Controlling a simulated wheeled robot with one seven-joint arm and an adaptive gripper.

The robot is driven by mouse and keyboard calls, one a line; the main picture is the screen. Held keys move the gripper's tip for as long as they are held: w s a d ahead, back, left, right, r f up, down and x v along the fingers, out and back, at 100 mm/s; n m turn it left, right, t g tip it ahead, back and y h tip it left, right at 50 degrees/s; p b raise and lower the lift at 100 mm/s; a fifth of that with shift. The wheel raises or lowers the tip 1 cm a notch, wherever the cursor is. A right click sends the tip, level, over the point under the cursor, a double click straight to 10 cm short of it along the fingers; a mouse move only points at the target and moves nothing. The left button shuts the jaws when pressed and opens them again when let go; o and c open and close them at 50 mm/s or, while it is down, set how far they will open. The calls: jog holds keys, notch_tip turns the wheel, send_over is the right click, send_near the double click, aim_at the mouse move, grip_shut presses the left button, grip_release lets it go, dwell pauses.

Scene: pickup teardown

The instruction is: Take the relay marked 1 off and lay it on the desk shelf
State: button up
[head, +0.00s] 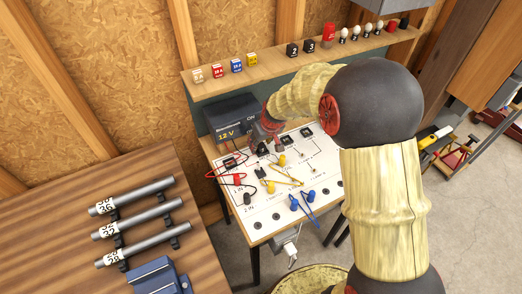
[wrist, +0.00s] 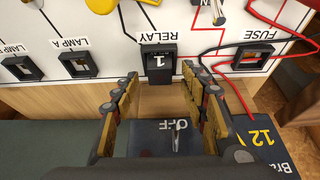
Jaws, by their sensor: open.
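The relay marked 1 (wrist: 159,62) is a black block seated at the RELAY label on the white circuit board (head: 318,172). My gripper (wrist: 160,78) is open, and its two fingers point at the relay, one on each side of it in the wrist view. I cannot tell whether the fingertips touch it. In the head view my gripper (head: 266,131) is low over the back of the board, and the relay cannot be made out there. The wooden desk shelf (head: 272,63) runs above the back of the desk.
The shelf holds small numbered blocks, including black 2 (head: 292,50) and 3 (head: 311,46), a red cylinder (head: 329,33) and several bulbs. A dark 12 V battery box (head: 228,117) stands close beside my gripper. Red wires (wrist: 222,50) run near it. Shelf space shows between the blocks.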

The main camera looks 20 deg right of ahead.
jog(key=shift+c, duration=1.4)
jog(key=c, duration=0.7)
jog(key=shift+c, duration=0.8)
